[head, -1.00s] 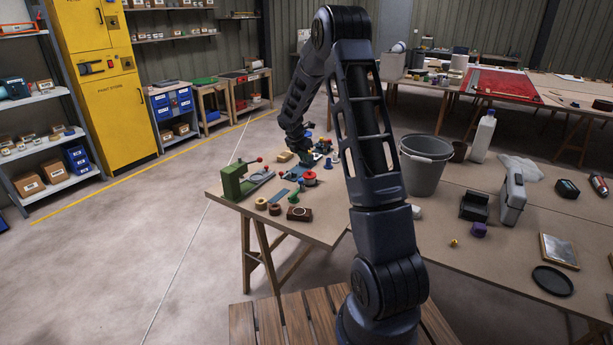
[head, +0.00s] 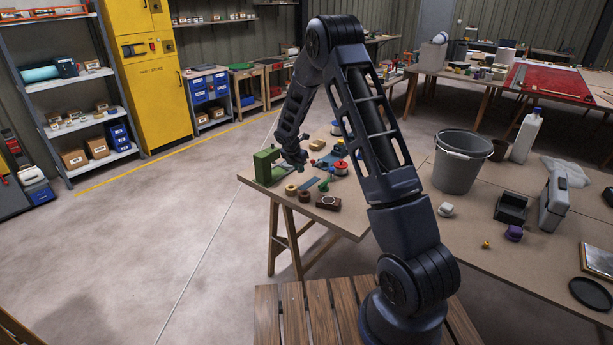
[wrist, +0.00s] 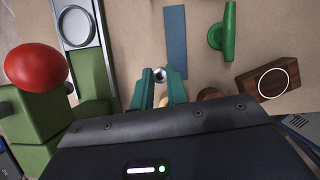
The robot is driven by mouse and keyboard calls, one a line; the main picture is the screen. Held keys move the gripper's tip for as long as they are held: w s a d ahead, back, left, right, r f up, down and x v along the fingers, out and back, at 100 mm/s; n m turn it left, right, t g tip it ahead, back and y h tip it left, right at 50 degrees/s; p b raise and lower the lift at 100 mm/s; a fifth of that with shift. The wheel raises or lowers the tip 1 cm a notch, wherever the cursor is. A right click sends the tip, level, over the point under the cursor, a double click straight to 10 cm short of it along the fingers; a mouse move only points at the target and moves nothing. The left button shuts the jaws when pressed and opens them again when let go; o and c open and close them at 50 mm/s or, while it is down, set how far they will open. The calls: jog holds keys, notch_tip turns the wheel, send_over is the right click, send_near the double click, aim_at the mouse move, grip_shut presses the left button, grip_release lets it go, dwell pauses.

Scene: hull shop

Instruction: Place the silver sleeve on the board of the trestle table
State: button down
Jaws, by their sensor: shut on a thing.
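My gripper (head: 297,160) is over the near left part of the trestle table, beside the green press. In the wrist view its teal fingers (wrist: 160,84) are shut on the silver sleeve (wrist: 159,73), a small round metal piece with a dark hole. The sleeve is too small to make out in the head view. The bare tan board (head: 352,218) of the trestle table lies below, and it also shows in the wrist view (wrist: 130,30). I cannot tell the gap between sleeve and board.
Near the fingers are the green press (head: 267,166) with its red knob (wrist: 36,67), a blue-grey strip (wrist: 176,42), a green piece (wrist: 229,35) and a brown block with a white ring (wrist: 268,81). Tan rings are partly hidden by my gripper. A grey bucket (head: 459,165) stands farther right.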

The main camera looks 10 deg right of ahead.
aim_at(305, 181)
notch_tip(305, 181, down, 6)
jog(key=shift+r, duration=0.1)
jog(key=w+d, duration=0.2)
jog(key=shift+w+d, duration=0.15)
jog(key=shift+w, duration=0.2)
jog(key=shift+w+d+f, duration=0.1)
jog(key=shift+w+f, duration=0.1)
jog(key=shift+f, duration=0.45)
jog(key=shift+f, duration=0.1)
jog(key=c, duration=1.4)
grip_release()
